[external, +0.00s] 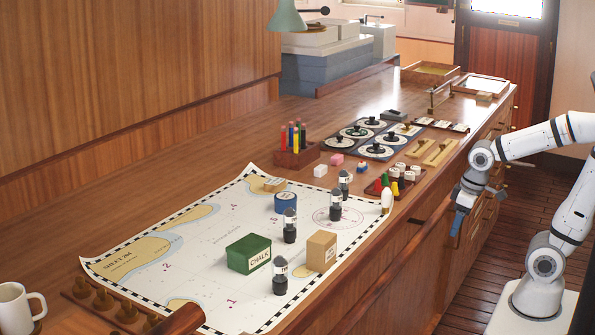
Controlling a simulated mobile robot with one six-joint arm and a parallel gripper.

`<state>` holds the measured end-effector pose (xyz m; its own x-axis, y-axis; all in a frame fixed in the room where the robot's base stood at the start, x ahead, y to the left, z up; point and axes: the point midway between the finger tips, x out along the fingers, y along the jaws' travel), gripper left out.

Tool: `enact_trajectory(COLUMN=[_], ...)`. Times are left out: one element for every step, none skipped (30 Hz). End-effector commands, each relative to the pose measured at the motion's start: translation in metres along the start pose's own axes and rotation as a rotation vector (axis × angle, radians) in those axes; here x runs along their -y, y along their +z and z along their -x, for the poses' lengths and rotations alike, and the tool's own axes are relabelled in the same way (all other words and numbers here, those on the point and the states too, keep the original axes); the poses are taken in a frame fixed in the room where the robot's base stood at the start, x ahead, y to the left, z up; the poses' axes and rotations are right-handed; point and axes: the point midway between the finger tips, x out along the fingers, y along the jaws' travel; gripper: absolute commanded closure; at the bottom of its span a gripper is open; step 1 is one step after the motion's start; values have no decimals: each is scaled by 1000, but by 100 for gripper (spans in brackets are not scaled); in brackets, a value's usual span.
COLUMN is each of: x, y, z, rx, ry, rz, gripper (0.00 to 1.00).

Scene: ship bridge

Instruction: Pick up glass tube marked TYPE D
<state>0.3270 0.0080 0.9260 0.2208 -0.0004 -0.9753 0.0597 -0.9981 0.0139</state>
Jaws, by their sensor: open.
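Several dark upright tubes with pale label bands stand on the chart: a front one (280,278), a middle one (290,227), one further right (336,206) and one behind it (344,184). Their lettering is too small to read, so I cannot tell which is marked TYPE D. My gripper (457,224) is open and empty. It hangs beside the counter's right edge, to the right of the tubes and apart from them.
Among the tubes are a green CHALK box (249,254), a tan box (321,251) and a blue round tin (285,202). A white-topped piece (387,201) stands at the chart's right edge. A pen rack (296,153) and dial plates (375,149) lie behind. A mug (17,306) is front left.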

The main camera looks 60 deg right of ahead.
Motion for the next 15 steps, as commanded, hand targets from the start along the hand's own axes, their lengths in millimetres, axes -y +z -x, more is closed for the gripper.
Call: enact_trajectory(x=[10,17,31,43,55,69,78,86,96,103,111,121,130,139,152], y=[-25,-42,-70,-93,-114,-136,-150,-162,-176,-187,-197,-210,-220,-230,-244], z=[15,24,40,52,63,73,78,81,86,88,90,93,95,97,99], rx=[-43,-75,-119,-150,-171,-188,-196,-200,-204,-206,-206,-206,-206,-205,-203], ry=[-2,-2,-5,-11,-17,-25,-31,-36,-43,-49,-54,-62,-68,-74,-83], rz=[57,101,163,207,244,277,295,308,324,335,345,357,367,377,389], gripper=[45,45,45,45,45,45,45,45,45,45,45,45,45,45,45])
